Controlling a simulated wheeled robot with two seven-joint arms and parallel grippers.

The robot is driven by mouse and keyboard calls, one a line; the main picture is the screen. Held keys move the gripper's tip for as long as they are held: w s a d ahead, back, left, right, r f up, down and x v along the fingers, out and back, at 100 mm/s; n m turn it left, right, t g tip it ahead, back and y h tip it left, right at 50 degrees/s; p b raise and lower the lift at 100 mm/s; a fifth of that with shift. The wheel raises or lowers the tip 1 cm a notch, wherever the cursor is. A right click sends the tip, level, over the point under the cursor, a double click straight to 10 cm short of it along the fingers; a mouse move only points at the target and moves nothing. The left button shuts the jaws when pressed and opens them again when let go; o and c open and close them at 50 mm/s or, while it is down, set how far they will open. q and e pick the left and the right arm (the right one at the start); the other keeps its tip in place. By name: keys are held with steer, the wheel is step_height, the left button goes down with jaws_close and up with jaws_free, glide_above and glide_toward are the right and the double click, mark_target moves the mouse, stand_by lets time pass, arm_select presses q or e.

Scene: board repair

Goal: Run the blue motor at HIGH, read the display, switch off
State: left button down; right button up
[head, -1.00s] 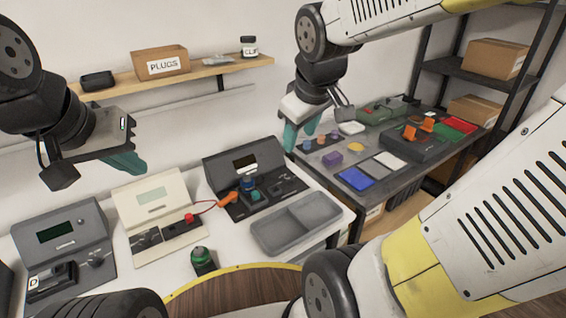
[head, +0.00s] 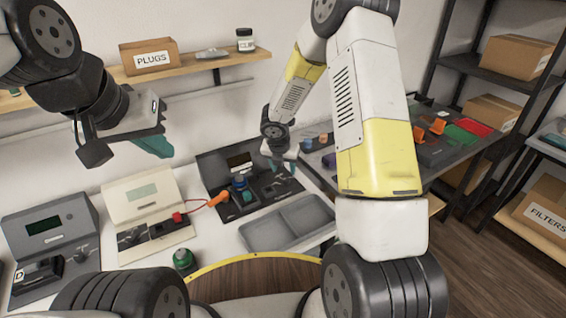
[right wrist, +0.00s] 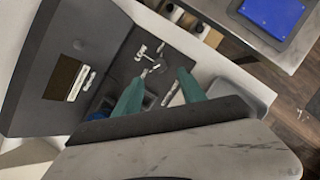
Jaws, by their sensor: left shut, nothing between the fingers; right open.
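The black test station (head: 212,168) stands at the right end of the white bench, its display (head: 240,160) dark. The blue motor (head: 240,183) sits upright on its deck; an orange clip (head: 218,199) with a red lead lies beside it. My right gripper (head: 291,168) is open and empty over the station's right end. In the right wrist view, its teal fingertips (right wrist: 160,82) point at the deck, near a silver lever (right wrist: 152,62). The blank display (right wrist: 65,78) shows there too; the motor is mostly hidden. My left gripper (head: 158,147) is shut and empty above the cream station (head: 139,190).
A grey two-part tray (head: 290,222) lies in front of the black station. A green-topped button (head: 183,258) stands on the bench's front part. A dark grey station (head: 48,226) stands at left. The side table at right holds coloured pads and orange parts.

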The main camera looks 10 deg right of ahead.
mark_target(286, 179)
steer(key=x, duration=0.7)
steer(key=shift+w+f, duration=0.15)
steer(key=shift+f, duration=0.1)
jaws_close()
